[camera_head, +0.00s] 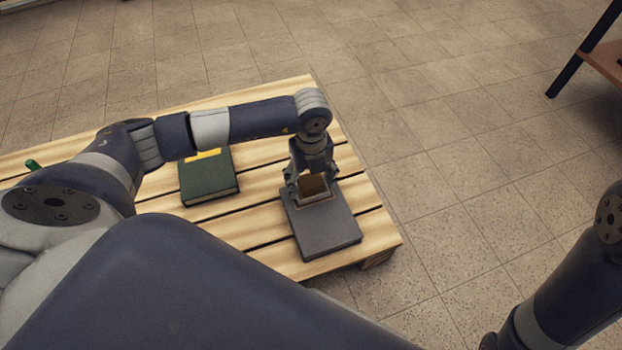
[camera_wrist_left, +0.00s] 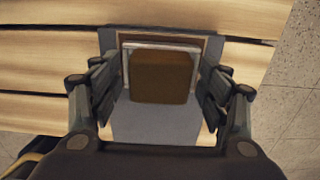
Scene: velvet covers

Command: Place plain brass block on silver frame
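The plain brass block (camera_wrist_left: 161,77), a brown-gold block, shows between my left gripper's fingers in the left wrist view. In the head view the block (camera_head: 313,184) is just under the gripper. The silver frame (camera_wrist_left: 126,66) is a thin pale rim around the block's outline, on a dark grey slab. The frame (camera_head: 316,203) is partly hidden by the gripper in the head view. My left gripper (camera_head: 308,186) is open, pointing down, with a finger on each side of the block and gaps between. My right gripper is out of view.
The grey slab (camera_head: 325,232), like a flat book, lies on a slatted wooden pallet (camera_head: 240,228). A dark green book (camera_head: 208,182) with a yellow patch lies to its left. A small green object (camera_head: 32,164) is at the far left. Tiled floor (camera_head: 450,200) is clear to the right.

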